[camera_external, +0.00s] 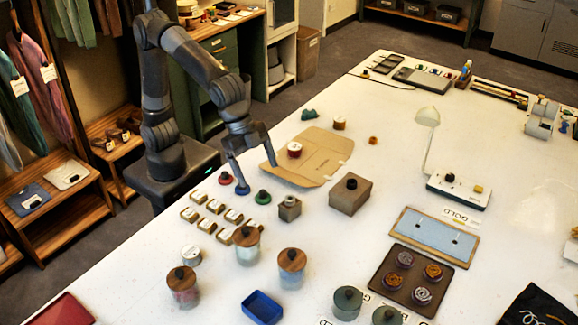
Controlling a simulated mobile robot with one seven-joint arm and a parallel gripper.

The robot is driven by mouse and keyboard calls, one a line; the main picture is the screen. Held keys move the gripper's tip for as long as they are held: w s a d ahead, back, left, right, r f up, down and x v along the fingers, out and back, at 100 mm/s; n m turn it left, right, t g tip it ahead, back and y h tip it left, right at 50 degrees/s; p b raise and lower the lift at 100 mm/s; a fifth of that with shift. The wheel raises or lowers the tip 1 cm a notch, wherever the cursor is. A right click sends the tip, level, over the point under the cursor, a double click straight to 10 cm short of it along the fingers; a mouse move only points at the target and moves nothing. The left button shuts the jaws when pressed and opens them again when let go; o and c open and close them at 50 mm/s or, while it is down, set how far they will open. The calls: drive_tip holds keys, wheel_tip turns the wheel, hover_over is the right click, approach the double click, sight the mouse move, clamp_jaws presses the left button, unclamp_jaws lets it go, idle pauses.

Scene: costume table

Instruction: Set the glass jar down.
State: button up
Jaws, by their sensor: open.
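Several glass jars with wooden lids stand at the front of the white table: one jar (246,249), another to its right (291,275) and a reddish-filled one to its left (184,294). They look upright. I cannot tell which jar the task means. My gripper (257,178) is open, pointing down, with no jar between its fingers. It is farther back than the jars, near the left edge of a brown cardboard sheet (317,160). Its left fingertip is beside a small blue knobbed piece (242,189); contact cannot be told.
A blue tray (262,307) and a dark tray of round pieces (392,288) are in front. A brown box (350,194) and a lamp (428,117) stand to the right. Bare table lies around the brown box.

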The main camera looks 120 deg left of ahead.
drive_tip(key=s+a+r+n, duration=0.1)
drive_tip(key=s+a, duration=0.3)
drive_tip(key=s, duration=0.4)
drive_tip(key=s+a+r, duration=0.1)
drive_tip(key=s+a, duration=0.2)
drive_tip(key=s, duration=0.5)
drive_tip(key=s+a+f, duration=0.2)
drive_tip(key=s+f, duration=0.1)
drive_tip(key=s, duration=0.5)
drive_tip(key=s+a+f+n, duration=0.1)
drive_tip(key=s+a+f, duration=0.1)
drive_tip(key=s, duration=0.6)
drive_tip(key=shift+a+f+t+y, duration=0.3)
drive_tip(key=shift+f+t, duration=0.1)
drive_tip(key=shift+f, duration=0.4)
idle(4.0)
